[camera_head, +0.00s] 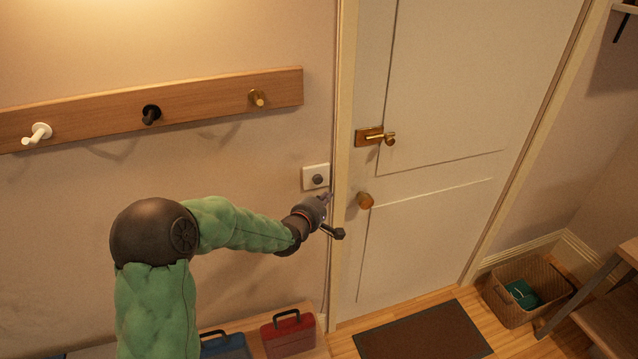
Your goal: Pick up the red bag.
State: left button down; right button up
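The red bag (288,334) is a small box-shaped case with a dark top handle. It stands upright on a low wooden bench at the bottom of the view, beside a blue bag (225,347). My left gripper (332,215) is in front of the wall by the door frame, well above the red bag and a little to its right in the picture. Its fingers look spread apart, with nothing seen between them. It is not touching the red bag. My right gripper is out of view.
A wall rail (200,102) carries three hooks. A wall switch (316,178) is close to my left gripper. The door (440,120) is closed, with a brass handle and knob. A dark mat (423,335) and a wicker basket (500,304) are on the floor.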

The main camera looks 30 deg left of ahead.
aim_at(282, 338)
jog(key=u, duration=1.5)
